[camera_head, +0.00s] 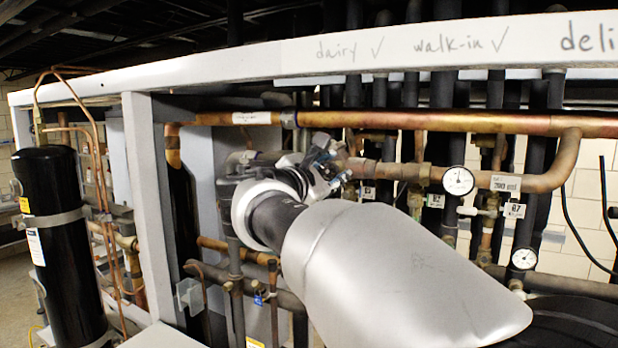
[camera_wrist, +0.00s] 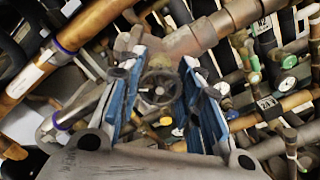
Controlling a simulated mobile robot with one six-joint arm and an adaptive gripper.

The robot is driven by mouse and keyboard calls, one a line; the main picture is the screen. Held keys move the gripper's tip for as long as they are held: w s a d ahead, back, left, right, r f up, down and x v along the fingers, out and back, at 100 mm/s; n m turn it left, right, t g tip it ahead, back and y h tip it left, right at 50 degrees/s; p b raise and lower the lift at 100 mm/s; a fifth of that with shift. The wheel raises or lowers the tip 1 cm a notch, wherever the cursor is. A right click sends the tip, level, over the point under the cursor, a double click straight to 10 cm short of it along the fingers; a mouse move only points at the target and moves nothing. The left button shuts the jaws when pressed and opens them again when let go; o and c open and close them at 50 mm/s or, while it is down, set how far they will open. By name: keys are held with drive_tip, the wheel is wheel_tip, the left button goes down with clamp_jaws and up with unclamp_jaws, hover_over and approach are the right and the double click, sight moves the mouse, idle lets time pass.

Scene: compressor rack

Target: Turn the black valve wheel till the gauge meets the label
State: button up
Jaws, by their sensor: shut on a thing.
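The black valve wheel (camera_wrist: 158,87) shows in the wrist view between the two blue-padded fingers of my gripper (camera_wrist: 160,92), which is shut on it. In the head view my gripper (camera_head: 328,165) reaches the copper pipework left of the gauge, and the wheel is hidden there by the gripper and arm. A round white gauge (camera_head: 458,181) sits on the bronze-coloured pipe. A pale label (camera_head: 506,183) is on the same pipe, just right of the gauge. The needle and the label's print are too small to read surely.
A second white gauge (camera_head: 523,258) sits lower right. A long copper pipe (camera_head: 400,121) runs above my gripper, under the white frame beam (camera_head: 250,66). Dark vertical pipes stand close behind. A black cylinder (camera_head: 60,240) stands at the far left.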

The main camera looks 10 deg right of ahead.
idle(0.3)
drive_tip(key=o, duration=1.1)
drive_tip(key=shift+a, duration=0.1)
drive_tip(key=v, duration=1.2)
